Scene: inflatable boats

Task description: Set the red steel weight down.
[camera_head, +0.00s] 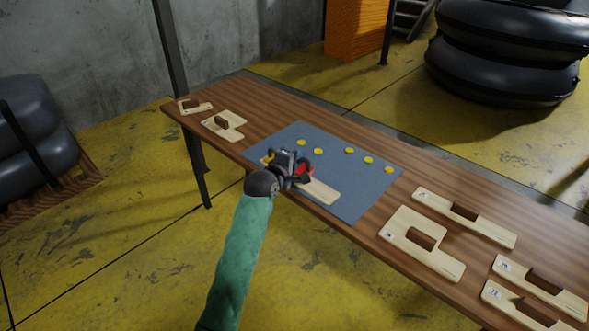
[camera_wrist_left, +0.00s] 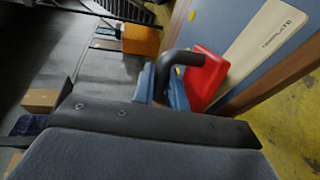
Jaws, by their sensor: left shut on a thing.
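The red steel weight (camera_head: 304,170) shows as a small red patch at my left gripper, over the blue mat (camera_head: 357,194). My left gripper (camera_head: 293,168) is shut on it. In the left wrist view the red weight (camera_wrist_left: 207,76) has a dark curved handle, and the blue fingertips (camera_wrist_left: 172,88) are at this handle. A pale wooden template (camera_head: 320,191) lies on the mat beside the weight; it also shows in the left wrist view (camera_wrist_left: 262,45). I cannot tell whether the weight touches the mat or template. My right gripper is not in view.
Several yellow discs (camera_head: 349,151) lie on the mat. The mat's right part is clear. Black inflatable tubes (camera_head: 500,75) are stacked on the floor behind.

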